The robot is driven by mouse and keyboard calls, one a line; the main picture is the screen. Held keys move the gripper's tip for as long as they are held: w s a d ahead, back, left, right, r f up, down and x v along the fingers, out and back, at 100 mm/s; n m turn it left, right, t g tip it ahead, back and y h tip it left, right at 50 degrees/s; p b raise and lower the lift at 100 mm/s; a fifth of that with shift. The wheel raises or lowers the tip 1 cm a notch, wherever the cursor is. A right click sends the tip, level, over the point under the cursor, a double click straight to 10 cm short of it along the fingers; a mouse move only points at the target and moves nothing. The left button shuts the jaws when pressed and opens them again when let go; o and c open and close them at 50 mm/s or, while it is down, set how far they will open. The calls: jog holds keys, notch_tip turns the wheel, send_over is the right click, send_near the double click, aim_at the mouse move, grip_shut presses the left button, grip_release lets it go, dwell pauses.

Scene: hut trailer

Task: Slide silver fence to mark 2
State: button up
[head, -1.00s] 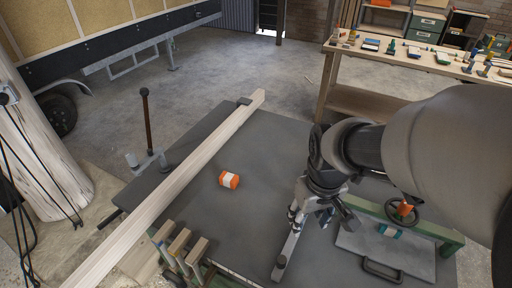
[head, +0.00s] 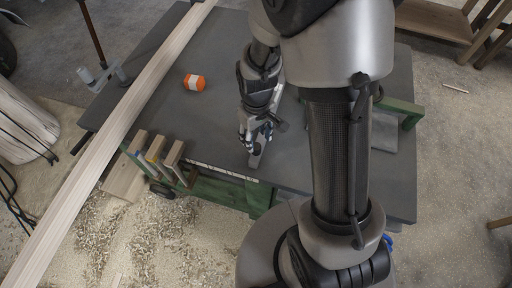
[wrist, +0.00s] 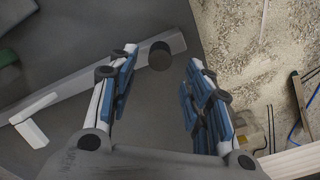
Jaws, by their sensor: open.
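The silver fence (head: 256,160) is a straight metal bar on the dark table, partly hidden by my gripper in the head view. In the wrist view the silver fence (wrist: 85,92) runs from lower left to upper middle, with a dark round knob (wrist: 160,56) near its end. My gripper (head: 255,138) is above the fence's front end. In the wrist view my gripper (wrist: 162,60) is open, with its fingers either side of the knob; contact cannot be told. A pale scale strip (head: 215,168) runs along the table's front edge; its marks are too small to read.
A long wooden beam (head: 118,112) crosses the table's left side. An orange and white object (head: 194,82) lies on the tabletop (head: 205,120). Several wooden-ended tools (head: 155,150) stand at the front edge. Sawdust covers the floor in front.

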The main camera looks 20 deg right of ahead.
aim_at(256, 146)
notch_tip(256, 146, down, 7)
jog(key=shift+r+b, duration=0.2)
jog(key=shift+b, duration=0.65)
grip_shut()
